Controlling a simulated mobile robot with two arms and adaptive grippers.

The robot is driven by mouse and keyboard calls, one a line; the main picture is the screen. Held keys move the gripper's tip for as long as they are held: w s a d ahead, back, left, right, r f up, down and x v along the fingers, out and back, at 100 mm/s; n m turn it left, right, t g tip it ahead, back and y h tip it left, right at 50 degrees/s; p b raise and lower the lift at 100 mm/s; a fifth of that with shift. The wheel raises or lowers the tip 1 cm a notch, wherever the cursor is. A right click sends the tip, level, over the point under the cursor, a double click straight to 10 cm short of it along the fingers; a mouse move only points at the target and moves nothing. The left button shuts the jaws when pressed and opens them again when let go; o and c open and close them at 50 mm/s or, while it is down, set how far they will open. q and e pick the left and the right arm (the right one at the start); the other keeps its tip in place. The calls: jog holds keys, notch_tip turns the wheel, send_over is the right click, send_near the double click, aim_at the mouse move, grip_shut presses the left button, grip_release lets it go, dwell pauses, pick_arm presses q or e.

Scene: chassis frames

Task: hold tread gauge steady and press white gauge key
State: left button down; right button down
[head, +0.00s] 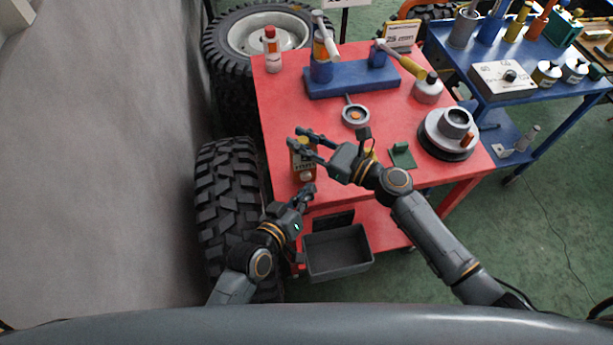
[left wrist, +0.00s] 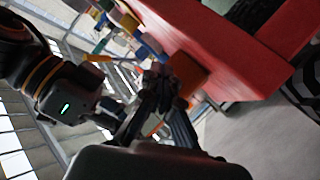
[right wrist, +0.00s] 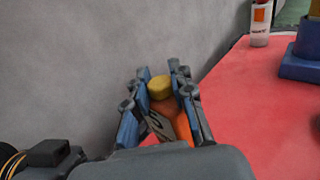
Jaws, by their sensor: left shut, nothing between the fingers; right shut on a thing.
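The tread gauge (head: 304,161) is an orange block with a marked face, at the left edge of the red trolley top in the head view. My right gripper (head: 300,138) is shut on it from above. The right wrist view shows the orange gauge (right wrist: 182,128) and a yellow round part (right wrist: 160,87) between its fingers. The white gauge key (head: 306,177) is a small pale round spot at the gauge's lower end. My left gripper (head: 309,189) is shut and empty just below the key. I cannot tell whether it touches. In the left wrist view the fingertips (left wrist: 160,85) hide the key.
A grey bin (head: 338,252) sits below. A large tyre (head: 225,200) stands left.

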pick_arm(q)
jog(key=shift+w, duration=0.45)
jog(key=shift+w+a, duration=0.2)
jog(key=shift+w, duration=0.25)
dwell(0.9)
jog(key=shift+s, duration=0.1)
jog(key=shift+s+d, duration=0.2)
jog(key=shift+s, duration=0.6)
jog(key=s, duration=0.2)
jog(key=s+d, duration=0.1)
jog(key=s, duration=0.2)
dwell(0.7)
